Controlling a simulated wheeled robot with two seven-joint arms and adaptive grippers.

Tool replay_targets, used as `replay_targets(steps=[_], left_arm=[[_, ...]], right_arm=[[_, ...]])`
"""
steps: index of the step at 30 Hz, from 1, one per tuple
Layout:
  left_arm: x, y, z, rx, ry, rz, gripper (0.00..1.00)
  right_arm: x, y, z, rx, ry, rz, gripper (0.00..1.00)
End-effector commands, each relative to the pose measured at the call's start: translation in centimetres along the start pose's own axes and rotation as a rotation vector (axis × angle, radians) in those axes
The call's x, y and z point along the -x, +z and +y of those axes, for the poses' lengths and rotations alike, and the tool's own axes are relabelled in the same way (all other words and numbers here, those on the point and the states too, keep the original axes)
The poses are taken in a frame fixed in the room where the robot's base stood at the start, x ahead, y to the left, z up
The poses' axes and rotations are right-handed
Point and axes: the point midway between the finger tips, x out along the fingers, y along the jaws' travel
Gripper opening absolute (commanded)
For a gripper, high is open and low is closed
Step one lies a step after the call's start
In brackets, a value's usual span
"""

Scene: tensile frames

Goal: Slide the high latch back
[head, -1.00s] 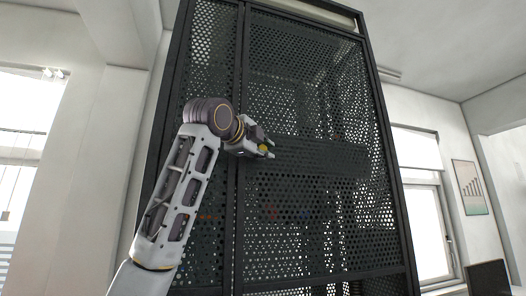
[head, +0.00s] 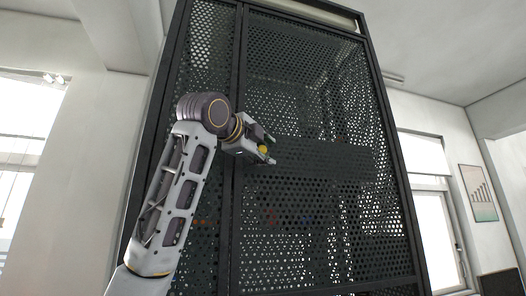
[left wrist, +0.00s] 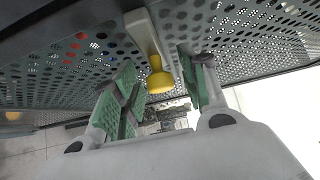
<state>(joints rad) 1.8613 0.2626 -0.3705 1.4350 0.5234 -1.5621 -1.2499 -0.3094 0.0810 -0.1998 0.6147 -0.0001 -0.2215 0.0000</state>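The high latch shows in the left wrist view as a pale bar (left wrist: 145,35) ending in a yellow knob (left wrist: 160,81), against the perforated door. In the head view the yellow knob (head: 264,149) is a small spot at my left gripper. My left gripper (head: 270,150) is at the door's left side, high up. In the left wrist view its green-padded fingers (left wrist: 160,68) are apart, one on each side of the latch. A gap shows between the knob and the right-hand finger; contact on the left-hand side is unclear. My right gripper is not in view.
A tall black cabinet of perforated metal (head: 310,190) fills the middle, with a dark upright (head: 239,60) left of the door. Small red and blue things show dimly behind the mesh. A window (head: 430,200) and a wall chart (head: 478,193) are at the right.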

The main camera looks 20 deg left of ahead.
Motion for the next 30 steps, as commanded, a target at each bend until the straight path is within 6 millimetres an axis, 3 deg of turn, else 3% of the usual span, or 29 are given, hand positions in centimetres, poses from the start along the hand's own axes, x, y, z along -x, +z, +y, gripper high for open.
replay_targets(steps=[6,14,30], left_arm=[[0.0,0.0,0.0,0.0,-0.001,0.0,0.43],[1.1,0.0,-0.1,0.0,-0.002,0.0,0.43],[8.4,0.0,-0.1,-0.001,-0.002,0.0,0.43]], right_arm=[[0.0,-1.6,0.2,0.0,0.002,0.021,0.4],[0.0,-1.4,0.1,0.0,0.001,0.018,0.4],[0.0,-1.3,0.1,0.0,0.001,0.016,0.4]])
